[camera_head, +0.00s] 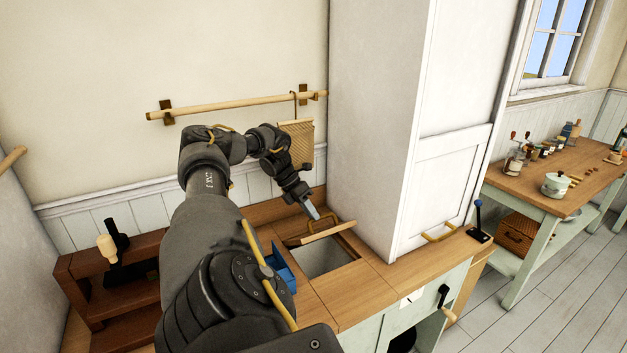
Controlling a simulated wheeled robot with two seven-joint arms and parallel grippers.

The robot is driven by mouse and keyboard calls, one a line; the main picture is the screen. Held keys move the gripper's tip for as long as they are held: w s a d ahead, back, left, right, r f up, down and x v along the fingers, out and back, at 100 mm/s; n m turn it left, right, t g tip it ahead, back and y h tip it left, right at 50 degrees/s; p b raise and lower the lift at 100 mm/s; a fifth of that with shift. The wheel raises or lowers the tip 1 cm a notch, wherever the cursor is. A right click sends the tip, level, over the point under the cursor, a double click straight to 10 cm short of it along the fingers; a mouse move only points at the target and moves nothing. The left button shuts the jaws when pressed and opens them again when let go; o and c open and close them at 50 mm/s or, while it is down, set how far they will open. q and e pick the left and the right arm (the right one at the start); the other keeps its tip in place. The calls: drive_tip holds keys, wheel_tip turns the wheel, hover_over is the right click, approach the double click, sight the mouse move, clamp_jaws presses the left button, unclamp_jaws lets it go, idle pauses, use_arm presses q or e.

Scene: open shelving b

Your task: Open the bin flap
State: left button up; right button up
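The wooden bin flap (322,233) is at the centre of the head view, set in the wooden counter. It is tilted up, and its edge faces me. In front of it the square bin opening (318,259) shows a pale inside. My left arm reaches over the counter from the lower left. My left gripper (313,213) points down, with its pale tips right at the raised flap. I cannot tell whether the tips touch the flap or hold anything. My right gripper is out of view.
A tall white cabinet (377,120) stands close to the right of the flap. A blue container (283,268) sits left of the opening, partly behind my arm. A rail (230,106) with a hanging woven board is on the wall behind. A side table (560,180) is far right.

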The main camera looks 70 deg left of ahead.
use_arm(q)
drive_tip(key=o, duration=0.3)
drive_tip(key=shift+s+a+f, duration=0.15)
drive_tip(key=shift+a+f, duration=0.25)
drive_tip(key=shift+f, duration=0.05)
drive_tip(key=shift+o, duration=0.2)
drive_tip(key=shift+d+r, duration=0.15)
drive_tip(key=shift+w, duration=0.2)
